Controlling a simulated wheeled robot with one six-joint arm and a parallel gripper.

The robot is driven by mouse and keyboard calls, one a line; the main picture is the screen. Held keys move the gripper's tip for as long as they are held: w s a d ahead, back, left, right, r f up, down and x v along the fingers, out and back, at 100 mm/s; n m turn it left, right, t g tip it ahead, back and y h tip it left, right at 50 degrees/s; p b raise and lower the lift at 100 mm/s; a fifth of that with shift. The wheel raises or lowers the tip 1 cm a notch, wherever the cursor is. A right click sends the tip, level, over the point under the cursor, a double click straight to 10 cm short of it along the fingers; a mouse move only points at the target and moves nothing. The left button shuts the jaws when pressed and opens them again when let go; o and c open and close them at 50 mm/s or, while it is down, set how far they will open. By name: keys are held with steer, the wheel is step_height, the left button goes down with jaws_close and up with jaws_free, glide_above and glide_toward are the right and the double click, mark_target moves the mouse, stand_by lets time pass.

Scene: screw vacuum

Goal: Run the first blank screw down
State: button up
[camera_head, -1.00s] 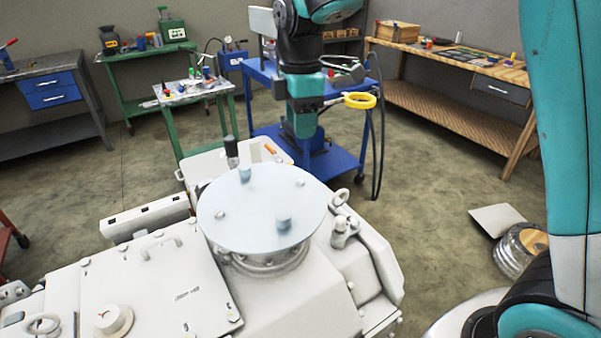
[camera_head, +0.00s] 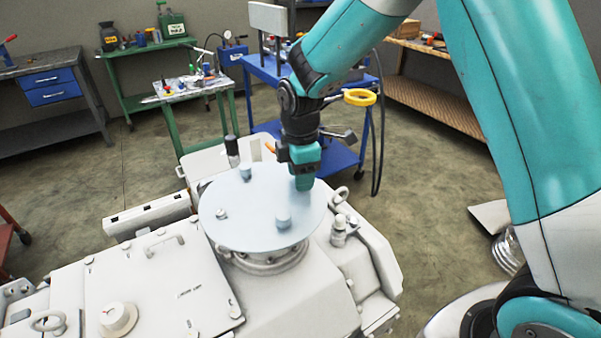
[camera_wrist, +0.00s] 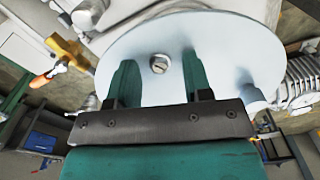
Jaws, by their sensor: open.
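The round pale-blue disc (camera_head: 250,225) lies on top of the white machine. A small slotted screw (camera_wrist: 159,63) shows on the disc in the wrist view, framed between my two open fingers. My gripper (camera_head: 304,188) points down over the disc's back right part in the head view, open and empty; it hides that screw there. Whether the fingertips touch the disc or reach around the screw head, I cannot tell. Another small screw (camera_head: 221,213) sits at the disc's left. Two blue-grey cylindrical studs stand on the disc, one at the back (camera_head: 245,172), one at the front (camera_head: 283,221).
A black-topped post (camera_head: 232,150) stands behind the disc. A lifting eye (camera_head: 340,196) and a fitting (camera_head: 340,230) rise from the machine to the right. Open floor lies to the right.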

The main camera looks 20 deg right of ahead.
jaws_close()
steer(key=m, duration=0.4)
steer(key=shift+r+m+p, duration=0.1)
steer(key=shift+m+p, duration=0.25)
steer(key=shift+m, duration=0.05)
steer(key=m, duration=0.4)
steer(key=shift+m, duration=0.3)
steer(key=m+p, duration=0.1)
steer(key=m, duration=0.9)
steer(key=shift+m, duration=2.3)
